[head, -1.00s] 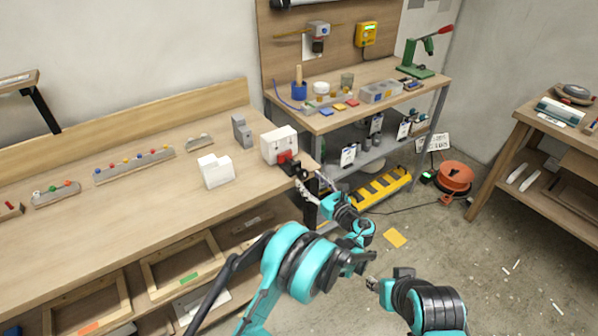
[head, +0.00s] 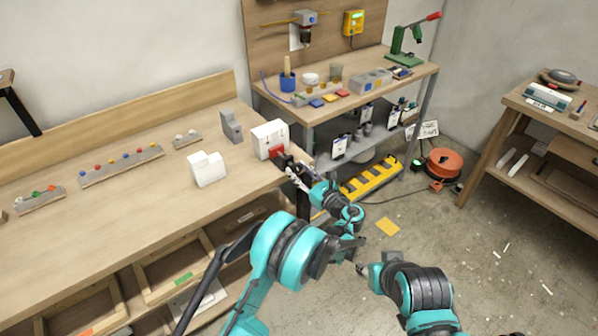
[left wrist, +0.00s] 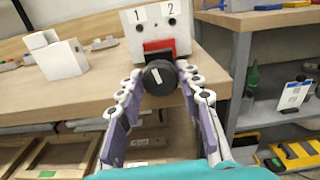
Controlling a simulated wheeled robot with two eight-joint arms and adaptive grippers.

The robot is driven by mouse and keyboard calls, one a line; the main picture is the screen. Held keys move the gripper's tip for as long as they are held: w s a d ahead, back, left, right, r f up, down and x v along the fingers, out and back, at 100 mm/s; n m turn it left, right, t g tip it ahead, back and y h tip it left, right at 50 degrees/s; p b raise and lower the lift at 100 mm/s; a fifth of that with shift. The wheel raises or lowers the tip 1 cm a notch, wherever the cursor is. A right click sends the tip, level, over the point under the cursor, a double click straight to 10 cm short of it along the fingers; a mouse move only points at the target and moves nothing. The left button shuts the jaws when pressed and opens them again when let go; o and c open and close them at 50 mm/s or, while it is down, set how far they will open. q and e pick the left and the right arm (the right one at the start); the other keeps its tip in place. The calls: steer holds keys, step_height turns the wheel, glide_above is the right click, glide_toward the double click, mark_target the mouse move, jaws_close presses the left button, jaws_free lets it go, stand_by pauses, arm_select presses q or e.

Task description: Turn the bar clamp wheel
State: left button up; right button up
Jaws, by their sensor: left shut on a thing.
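The bar clamp wheel, a round black knob with a white line (left wrist: 159,77), is at the workbench's edge in the left wrist view. Behind it is the red part of the clamp (left wrist: 160,46), against a white block marked 1 and 2 (left wrist: 157,21). My left gripper (head: 291,170) is at the bench's right end. Its two jointed fingers are on either side of the wheel, shut on it. In the head view the fingers partly hide the wheel. My right gripper (head: 360,268) is low over the floor, small and dark, away from the bench.
A second white block (head: 207,170) and a grey block (head: 231,126) stand on the workbench (head: 120,215). A shelf table with tools (head: 330,110) is behind my left arm. A yellow-black step (head: 370,180) and an orange reel (head: 444,163) are on the floor.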

arm_select(q)
steer(key=n, duration=0.5)
steer(key=shift+n, duration=0.4)
steer(key=n, duration=0.5)
steer(key=shift+a, duration=0.1)
steer(key=n, duration=1.1)
steer(key=shift+n, duration=0.3)
steer(key=o, duration=1.2)
steer(key=shift+f, duration=0.1)
steer(key=shift+c, duration=0.2)
